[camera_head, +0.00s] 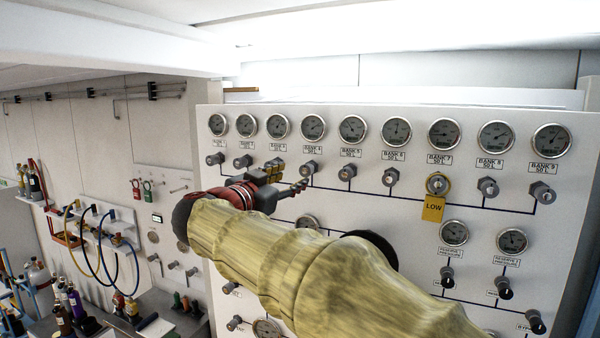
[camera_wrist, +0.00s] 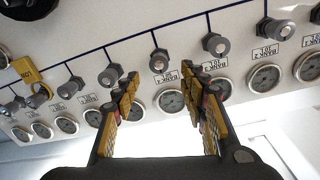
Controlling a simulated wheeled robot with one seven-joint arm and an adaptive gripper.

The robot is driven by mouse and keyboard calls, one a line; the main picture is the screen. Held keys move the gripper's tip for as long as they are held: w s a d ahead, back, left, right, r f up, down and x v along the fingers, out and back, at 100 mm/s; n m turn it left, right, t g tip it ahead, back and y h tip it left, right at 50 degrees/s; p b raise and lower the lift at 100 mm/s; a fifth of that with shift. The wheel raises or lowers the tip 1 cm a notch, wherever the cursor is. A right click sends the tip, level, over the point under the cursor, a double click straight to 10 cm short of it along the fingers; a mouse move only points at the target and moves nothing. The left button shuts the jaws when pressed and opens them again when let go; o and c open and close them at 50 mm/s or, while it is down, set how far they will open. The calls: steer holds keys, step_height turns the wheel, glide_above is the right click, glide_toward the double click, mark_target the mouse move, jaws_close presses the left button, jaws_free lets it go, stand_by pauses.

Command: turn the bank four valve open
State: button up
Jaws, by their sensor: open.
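The bank four valve (camera_head: 308,168) is a grey knob below its gauge and label on the white panel, in the top row in the head view. In the wrist view, which shows the panel upside down, the bank four valve (camera_wrist: 158,58) lies between and beyond my fingertips. My gripper (camera_head: 290,176) is open and empty, just left of this valve in the head view. In the wrist view my gripper (camera_wrist: 160,76) shows its two yellow-padded fingers spread on either side of the bank four label. No contact with the valve is visible.
The bank three valve (camera_wrist: 214,42) and bank five valve (camera_wrist: 110,76) sit close on either side. A yellow LOW tag (camera_head: 433,208) hangs at the bank seven valve. My arm covers part of the lower panel. A side wall with hoses (camera_head: 100,245) is at left.

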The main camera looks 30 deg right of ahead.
mark_target(305, 171)
steer(key=p+x, duration=0.3)
steer(key=x, duration=0.4)
steer(key=shift+w+d, duration=0.1)
steer(key=shift+d, duration=0.2)
steer(key=shift+c, duration=0.2)
jaws_close()
